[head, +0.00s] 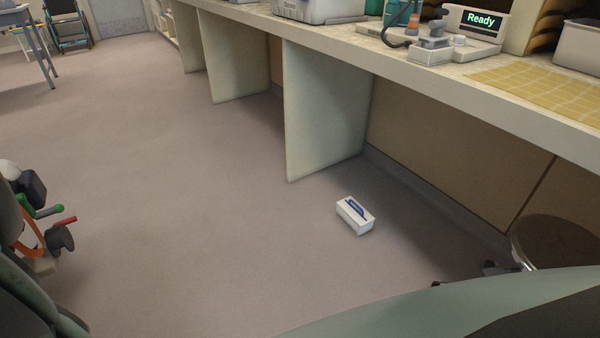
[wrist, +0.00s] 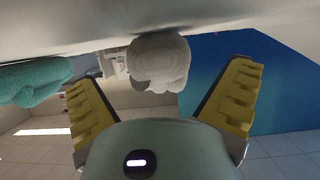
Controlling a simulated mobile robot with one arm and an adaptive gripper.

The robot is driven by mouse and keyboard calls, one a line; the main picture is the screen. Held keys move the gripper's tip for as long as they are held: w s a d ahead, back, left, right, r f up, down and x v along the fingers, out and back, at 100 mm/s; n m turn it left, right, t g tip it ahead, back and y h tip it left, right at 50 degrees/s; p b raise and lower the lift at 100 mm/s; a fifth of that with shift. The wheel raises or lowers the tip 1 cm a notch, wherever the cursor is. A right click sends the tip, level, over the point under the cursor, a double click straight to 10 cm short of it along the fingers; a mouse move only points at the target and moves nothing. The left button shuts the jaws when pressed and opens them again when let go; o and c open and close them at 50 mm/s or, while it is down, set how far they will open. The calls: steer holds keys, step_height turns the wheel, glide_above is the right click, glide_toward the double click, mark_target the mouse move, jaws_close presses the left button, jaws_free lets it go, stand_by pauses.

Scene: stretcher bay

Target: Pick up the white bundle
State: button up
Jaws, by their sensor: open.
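The white bundle (wrist: 157,60), a rolled, ribbed-looking cloth, shows in the wrist view at upper middle. It rests against a pale surface (wrist: 60,25) that runs along the top of this picture, which appears upside down. My gripper (wrist: 160,78) is open, with one yellow padded finger on each side of the picture. The bundle lies in line with the gap between the fingers, near the tips. Nothing is held. I cannot tell the exact distance to the bundle. The head view shows neither the bundle nor my gripper.
A teal bundle (wrist: 35,80) lies left of the white one in the wrist view. In the head view, a white box (head: 355,215) lies on the floor by a long counter (head: 425,80). A round stool (head: 555,243) stands at right. Open floor (head: 180,200) spreads at left.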

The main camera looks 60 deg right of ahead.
steer(key=shift+x, duration=1.2)
steer(key=c, duration=1.3)
